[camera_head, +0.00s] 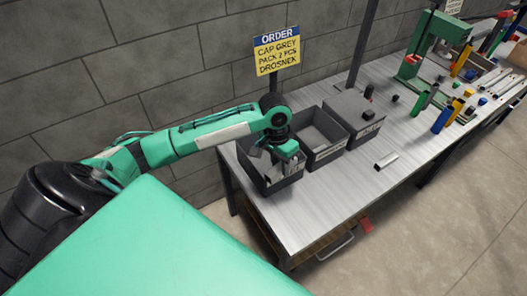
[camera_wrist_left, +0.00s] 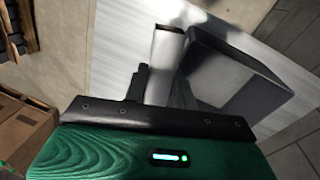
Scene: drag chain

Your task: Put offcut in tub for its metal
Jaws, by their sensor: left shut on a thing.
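My left gripper (camera_head: 275,164) is at the leftmost dark grey tub (camera_head: 287,184) on the bench, with its fingers over or inside the tub's mouth. In the left wrist view the gripper (camera_wrist_left: 158,86) is shut on a pale metal offcut (camera_wrist_left: 167,50), which sticks out beyond the fingers. A dark grey tub (camera_wrist_left: 238,75) is close beside the offcut in that view. The arm and gripper hide part of the leftmost tub's inside. Another short pale offcut (camera_head: 386,161) lies on the bench to the right. My right gripper is not in view.
A middle tub (camera_head: 322,157) and a right-hand grey box (camera_head: 360,136) stand beside the leftmost tub. A yellow order sign (camera_head: 277,52) rises behind them. A green press (camera_head: 436,48) and several coloured tools are farther right. The bench front (camera_head: 320,200) is clear.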

